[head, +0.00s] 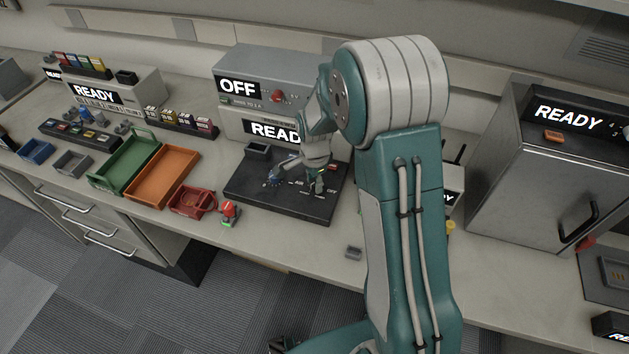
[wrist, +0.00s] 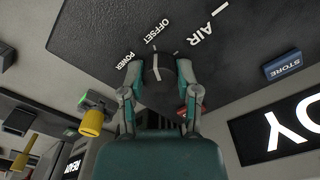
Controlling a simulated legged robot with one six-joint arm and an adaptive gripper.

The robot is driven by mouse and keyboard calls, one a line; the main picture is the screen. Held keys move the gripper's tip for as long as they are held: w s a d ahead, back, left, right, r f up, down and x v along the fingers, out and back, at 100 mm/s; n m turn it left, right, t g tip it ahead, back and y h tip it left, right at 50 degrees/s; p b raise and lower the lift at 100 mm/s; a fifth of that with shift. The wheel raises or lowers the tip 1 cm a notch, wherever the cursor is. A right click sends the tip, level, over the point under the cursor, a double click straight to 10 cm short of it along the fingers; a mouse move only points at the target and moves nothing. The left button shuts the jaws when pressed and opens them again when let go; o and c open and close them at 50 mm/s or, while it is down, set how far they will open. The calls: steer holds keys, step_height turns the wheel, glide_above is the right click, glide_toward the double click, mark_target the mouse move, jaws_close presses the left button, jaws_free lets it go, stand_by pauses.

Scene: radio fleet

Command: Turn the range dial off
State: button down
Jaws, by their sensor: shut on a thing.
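In the wrist view a round dark dial (wrist: 157,68) with a white pointer line sits on a black panel (wrist: 110,35). White marks reading POWER, OFFSET and AIR lie around it. My gripper (wrist: 158,72) has a teal finger on each side of the dial and is shut on it. In the head view my gripper (head: 317,180) is down at the black panel (head: 310,212), near the AIR and OFF marks. My fingers largely hide the dial there. I cannot read the dial's own name.
A grey box (head: 255,72) behind the panel shows OFF; one below it (head: 235,125) shows READY. Left are an orange tray (head: 163,178), a green tray (head: 125,160) and a red bin (head: 192,202). A grey cabinet (head: 520,180) stands right. The wrist view shows a yellow knob (wrist: 92,122).

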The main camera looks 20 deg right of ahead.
steer(key=n, duration=0.5)
steer(key=shift+n, duration=0.3)
steer(key=n, duration=0.6)
steer(key=shift+d, duration=0.1)
steer(key=n, duration=0.6)
steer(key=shift+n, duration=0.3)
steer(key=n, duration=0.5)
steer(key=shift+w+n, duration=0.1)
steer(key=shift+n, duration=0.2)
steer(key=shift+c, duration=1.7)
jaws_free()
